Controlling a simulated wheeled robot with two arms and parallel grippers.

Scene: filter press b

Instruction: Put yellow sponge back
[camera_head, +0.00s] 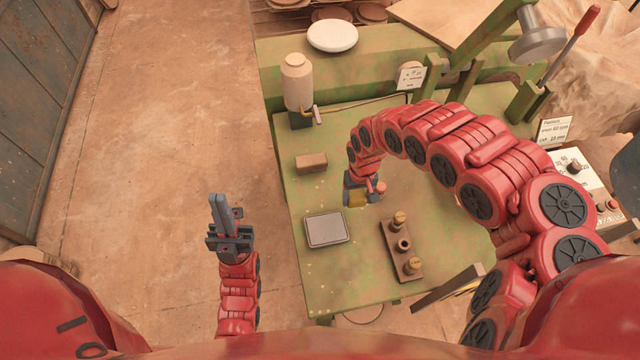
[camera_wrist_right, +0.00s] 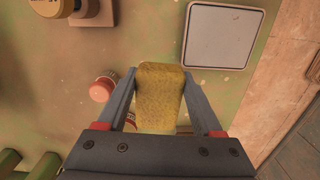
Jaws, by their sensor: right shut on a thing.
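The yellow sponge (camera_wrist_right: 160,95) is between the two fingers of my right gripper (camera_wrist_right: 160,100) in the right wrist view, and the gripper is shut on it. I cannot tell whether the sponge touches the table. My left gripper (camera_head: 222,212) is over the floor left of the table, holding nothing I can see. Its fingers look close together, and their gap is unclear.
A grey square plate (camera_head: 326,229) and a brown block (camera_head: 311,163) lie left of my right gripper. A wooden holder with knobs (camera_head: 402,250) is at front. A red-capped item (camera_wrist_right: 103,88) stands beside the sponge. A bottle (camera_head: 297,82) and white disc (camera_head: 332,36) are at back.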

